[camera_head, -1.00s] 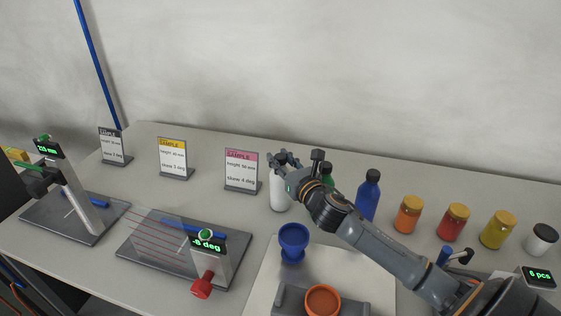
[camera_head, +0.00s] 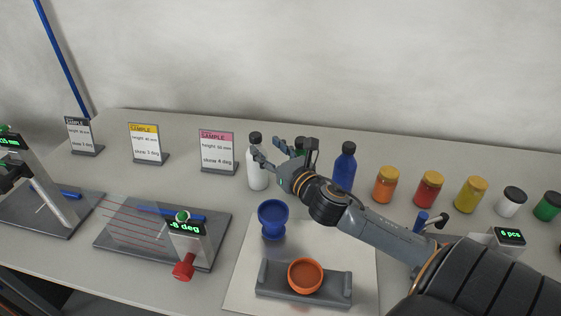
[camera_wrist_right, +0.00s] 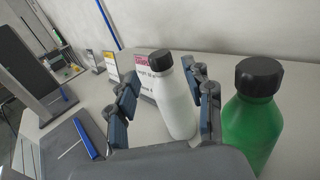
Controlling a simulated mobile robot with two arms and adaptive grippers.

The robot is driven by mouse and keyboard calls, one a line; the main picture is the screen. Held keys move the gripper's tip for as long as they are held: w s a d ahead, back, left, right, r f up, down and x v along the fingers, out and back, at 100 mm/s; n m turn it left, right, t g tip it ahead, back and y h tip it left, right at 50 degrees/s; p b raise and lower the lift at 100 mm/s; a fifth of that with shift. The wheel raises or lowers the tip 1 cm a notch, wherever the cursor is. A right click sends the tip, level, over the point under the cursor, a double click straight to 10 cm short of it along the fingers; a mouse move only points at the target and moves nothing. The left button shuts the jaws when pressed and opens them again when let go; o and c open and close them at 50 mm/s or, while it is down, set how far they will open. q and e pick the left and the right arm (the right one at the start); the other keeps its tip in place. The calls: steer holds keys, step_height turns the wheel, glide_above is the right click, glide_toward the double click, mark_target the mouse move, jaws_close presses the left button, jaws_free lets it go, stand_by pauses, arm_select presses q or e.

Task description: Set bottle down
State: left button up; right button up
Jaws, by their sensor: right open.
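The white bottle (camera_head: 257,174) with a black cap stands upright on the table, just right of the pink sample card. It also shows in the right wrist view (camera_wrist_right: 176,103). My right gripper (camera_head: 268,152) is open beside the bottle, on its right in the head view. In the wrist view the bottle shows between the two spread fingers (camera_wrist_right: 165,105), with a gap visible on the left side. Whether the right finger touches it I cannot tell. The bottle's base is partly hidden by the gripper in the wrist view. My left gripper is not in view.
A green bottle (camera_wrist_right: 255,119) stands close to the right finger. A blue bottle (camera_head: 345,170) and several lidded jars stand further right. A blue cup (camera_head: 273,220) and an orange bowl (camera_head: 305,277) are in front. The pink sample card (camera_head: 217,151) stands left.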

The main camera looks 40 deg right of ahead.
steer(key=s, duration=0.5)
steer(key=shift+s+a+b, duration=0.2)
steer(key=shift+s+b, duration=0.1)
steer(key=shift+s, duration=0.05)
stand_by(0.3)
